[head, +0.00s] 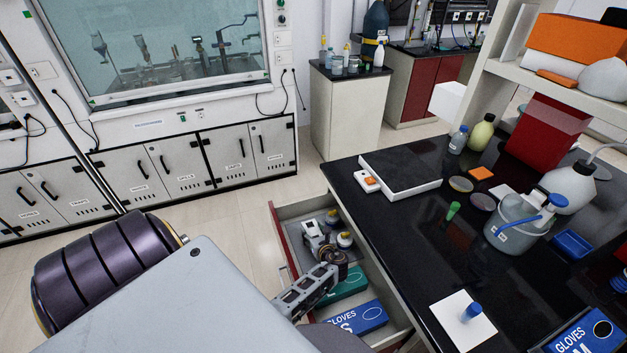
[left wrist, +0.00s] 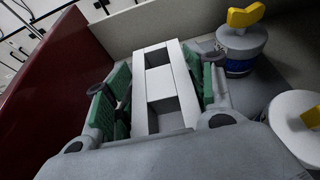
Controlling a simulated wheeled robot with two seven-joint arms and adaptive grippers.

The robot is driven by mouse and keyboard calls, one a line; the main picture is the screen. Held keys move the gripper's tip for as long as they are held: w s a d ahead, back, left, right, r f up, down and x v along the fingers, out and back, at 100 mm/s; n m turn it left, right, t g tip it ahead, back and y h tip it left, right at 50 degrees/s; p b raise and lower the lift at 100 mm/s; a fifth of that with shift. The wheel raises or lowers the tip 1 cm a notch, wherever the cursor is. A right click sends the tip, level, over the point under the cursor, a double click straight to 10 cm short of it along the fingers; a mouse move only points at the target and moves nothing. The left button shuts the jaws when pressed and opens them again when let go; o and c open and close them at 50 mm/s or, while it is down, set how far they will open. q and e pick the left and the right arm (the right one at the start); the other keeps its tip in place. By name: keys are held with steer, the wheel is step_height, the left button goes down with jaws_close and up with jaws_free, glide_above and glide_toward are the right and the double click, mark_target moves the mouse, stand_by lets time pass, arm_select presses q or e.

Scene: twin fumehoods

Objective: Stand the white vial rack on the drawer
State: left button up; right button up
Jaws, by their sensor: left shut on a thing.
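The white vial rack (head: 309,228) is a small white block with square openings. My left gripper (head: 318,238) reaches into the open drawer (head: 284,235) and is around the rack. In the left wrist view, the green-padded fingers of the left gripper (left wrist: 160,90) are shut on both long sides of the white vial rack (left wrist: 159,60). The rack is within the drawer's outline, near its far end; I cannot tell whether it touches the drawer bottom. The drawer's dark red front (left wrist: 55,75) is on the left in the wrist view. My right gripper is not in view.
Beside the rack are two yellow-topped jars (left wrist: 242,42). A green box (head: 347,285) and a blue glove box (head: 360,318) lie nearer in the drawer. The black bench top (head: 405,225) to the right holds a white-edged tray (head: 399,174) and several bottles.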

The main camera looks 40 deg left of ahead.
arm_select(q)
steer(key=shift+f+b, duration=0.3)
steer(key=shift+f, duration=1.4)
steer(key=o, duration=1.1)
steer(key=shift+o, duration=0.2)
